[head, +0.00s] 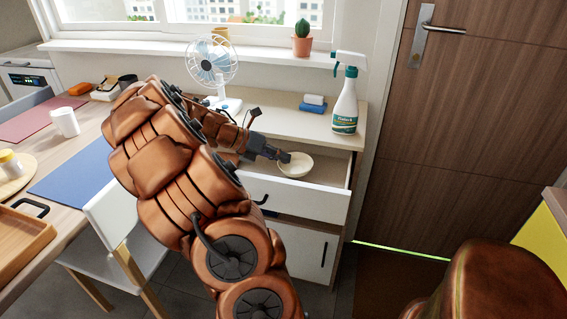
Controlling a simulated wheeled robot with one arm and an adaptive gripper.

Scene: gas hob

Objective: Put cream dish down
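The cream dish (296,168) is a small shallow round bowl. It appears level, at the open top drawer (295,192) of the white cabinet. I cannot tell whether it rests on the drawer floor or hangs just above it. My gripper (286,157) reaches in from the left, with its dark fingertips at the dish's left rim. The fingers overlap the rim in this view, but they are too small to show whether they are closed on it. My copper-coloured arm hides the left part of the cabinet.
A white chair (115,222) and a desk with mats (72,180) are at the left. A brown door (475,130) is at the right.

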